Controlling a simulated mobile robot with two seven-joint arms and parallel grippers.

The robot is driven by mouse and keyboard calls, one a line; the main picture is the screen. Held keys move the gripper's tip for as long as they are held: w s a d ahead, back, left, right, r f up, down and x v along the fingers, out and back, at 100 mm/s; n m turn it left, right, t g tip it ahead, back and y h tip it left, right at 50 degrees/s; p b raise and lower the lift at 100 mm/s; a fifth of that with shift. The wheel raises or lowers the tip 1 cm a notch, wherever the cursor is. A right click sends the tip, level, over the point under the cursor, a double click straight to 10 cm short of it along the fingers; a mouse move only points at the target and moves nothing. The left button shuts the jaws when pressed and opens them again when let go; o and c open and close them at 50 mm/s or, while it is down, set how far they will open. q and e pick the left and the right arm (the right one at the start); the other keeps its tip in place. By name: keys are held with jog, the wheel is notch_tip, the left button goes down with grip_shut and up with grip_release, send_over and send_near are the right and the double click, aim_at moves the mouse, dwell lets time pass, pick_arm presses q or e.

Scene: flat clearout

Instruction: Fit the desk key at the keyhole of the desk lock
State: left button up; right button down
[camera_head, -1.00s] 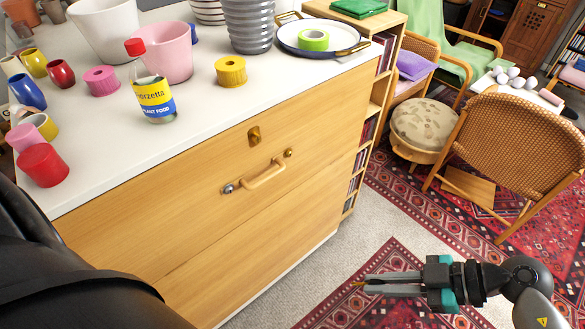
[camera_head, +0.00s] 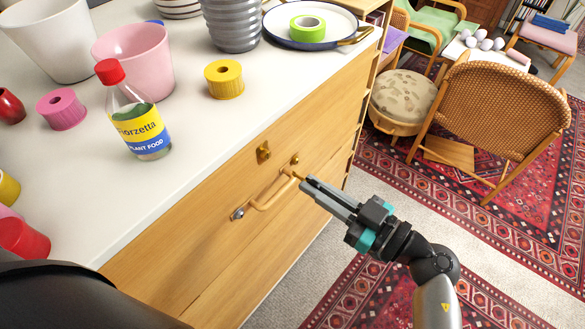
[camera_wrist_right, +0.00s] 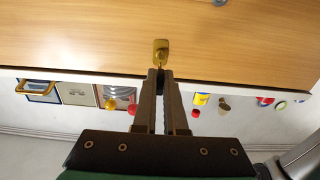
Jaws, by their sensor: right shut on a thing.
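The desk lock (camera_head: 263,152) is a small brass plate on the upper wooden drawer front, above the drawer handle (camera_head: 268,196). The lock also shows in the right wrist view (camera_wrist_right: 161,48), straight beyond my fingertips. My right gripper (camera_head: 306,184) is shut on the desk key (camera_head: 292,174), whose golden tip sticks out past the fingers. In the head view the key tip overlaps the right end of the handle, below and right of the lock. In the right wrist view, the fingers partly hide the key, and its exact gap from the keyhole is hard to tell. My left gripper is out of view.
The white desktop (camera_head: 200,130) holds a plant food bottle (camera_head: 137,115), a pink pot (camera_head: 135,58), a yellow ring (camera_head: 224,80) and a pan (camera_head: 300,38). A woven chair (camera_head: 505,115) and a round stool (camera_head: 402,98) stand to the right. Carpet lies open before the drawers.

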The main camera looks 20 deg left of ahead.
aim_at(295, 174)
jog(key=shift+a, duration=0.2)
jog(key=shift+d, duration=0.25)
jog(key=shift+s+d+p, duration=0.1)
jog(key=shift+p, duration=0.5)
jog(key=x, duration=0.3)
jog(key=shift+p, duration=0.35)
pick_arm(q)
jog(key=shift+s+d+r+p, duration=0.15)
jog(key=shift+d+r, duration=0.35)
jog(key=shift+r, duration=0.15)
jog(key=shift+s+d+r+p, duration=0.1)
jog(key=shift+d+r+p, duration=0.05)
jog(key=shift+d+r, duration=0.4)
pick_arm(e)
jog(key=shift+x, duration=1.05)
pick_arm(q)
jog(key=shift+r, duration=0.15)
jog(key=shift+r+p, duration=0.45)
jog(key=shift+p, duration=0.1)
